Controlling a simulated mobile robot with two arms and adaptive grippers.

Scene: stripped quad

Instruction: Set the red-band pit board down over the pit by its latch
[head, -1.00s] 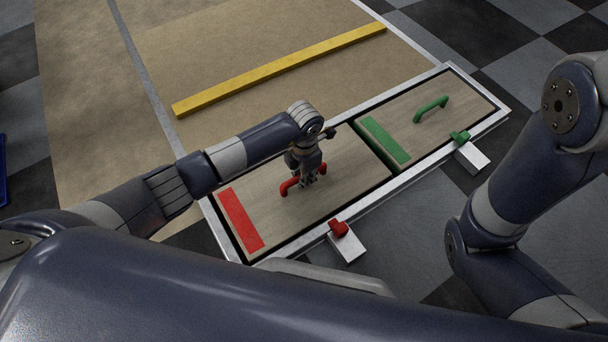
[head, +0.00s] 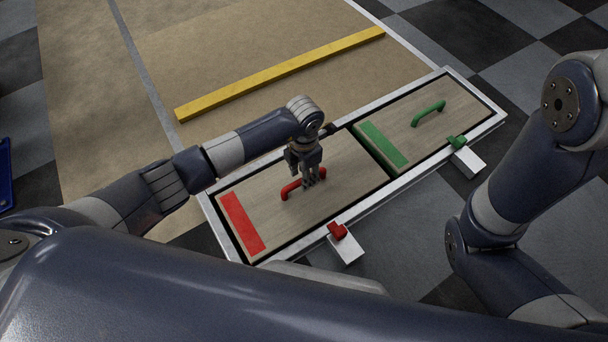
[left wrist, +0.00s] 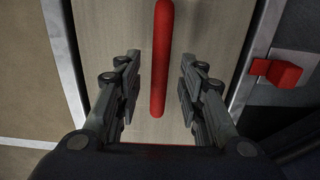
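The red-band pit board (head: 345,176) lies inside the pale metal frame, its red band (head: 241,221) at the left end. Its red handle (head: 290,187) stands near the middle of the board. My left gripper (head: 312,182) is just above the board beside the handle. In the left wrist view the open fingers (left wrist: 158,95) stand apart, with the red handle (left wrist: 161,60) between them and a gap on both sides. The red latch (head: 338,231) sits on a white block at the frame's near edge and also shows in the left wrist view (left wrist: 281,73). My right gripper is out of view.
The green-band board (head: 455,112) with a green handle lies in the frame's right half, with a green latch (head: 458,141) at its near edge. A yellow bar (head: 280,74) lies on the brown floor area beyond.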

